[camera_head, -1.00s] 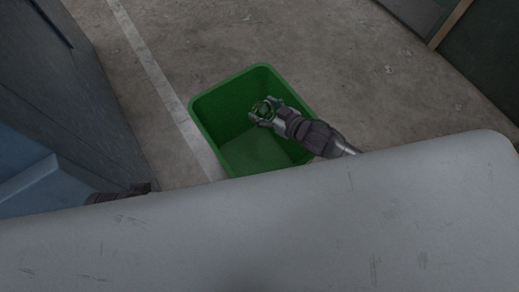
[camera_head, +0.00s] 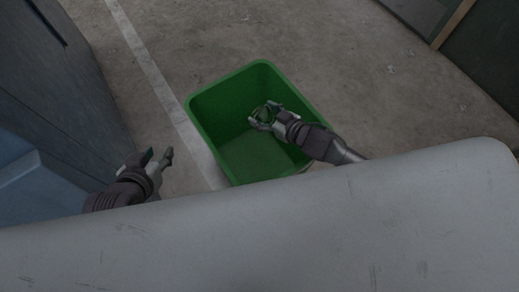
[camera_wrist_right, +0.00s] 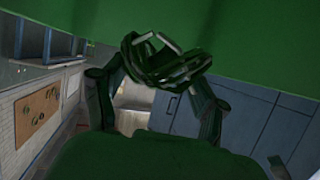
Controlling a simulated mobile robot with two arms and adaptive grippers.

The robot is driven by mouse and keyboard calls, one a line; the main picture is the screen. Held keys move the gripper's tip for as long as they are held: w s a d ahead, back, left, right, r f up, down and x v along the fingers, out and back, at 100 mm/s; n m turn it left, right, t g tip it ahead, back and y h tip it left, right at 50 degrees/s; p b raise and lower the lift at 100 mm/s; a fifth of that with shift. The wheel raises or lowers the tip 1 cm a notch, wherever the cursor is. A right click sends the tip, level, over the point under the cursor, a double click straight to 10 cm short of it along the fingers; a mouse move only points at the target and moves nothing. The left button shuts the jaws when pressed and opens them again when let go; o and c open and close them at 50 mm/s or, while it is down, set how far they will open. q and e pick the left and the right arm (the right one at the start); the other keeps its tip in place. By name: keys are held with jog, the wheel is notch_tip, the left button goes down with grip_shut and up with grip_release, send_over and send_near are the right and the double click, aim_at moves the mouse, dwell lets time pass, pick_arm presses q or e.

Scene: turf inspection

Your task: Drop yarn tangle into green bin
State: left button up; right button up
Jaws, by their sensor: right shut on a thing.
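The green bin (camera_head: 212,112) stands upright on the floor beyond my grey body edge in the head view, and its inside looks empty. My right gripper (camera_head: 264,113) is over the bin's opening, shut on the yarn tangle (camera_head: 260,115). The tangle shows in the right wrist view (camera_wrist_right: 165,60) as dark green looped strands between the two fingers, with a few pale bits. My left gripper (camera_head: 159,157) is open and empty, left of the bin and apart from it.
A grey-blue cabinet (camera_head: 60,90) stands at the left, close to my left arm. A pale line (camera_head: 150,70) runs along the concrete floor beside the bin. Dark panels stand at the top right.

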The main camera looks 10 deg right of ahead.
dwell(0.3)
jog(key=o, duration=1.1)
jog(key=v, duration=1.2)
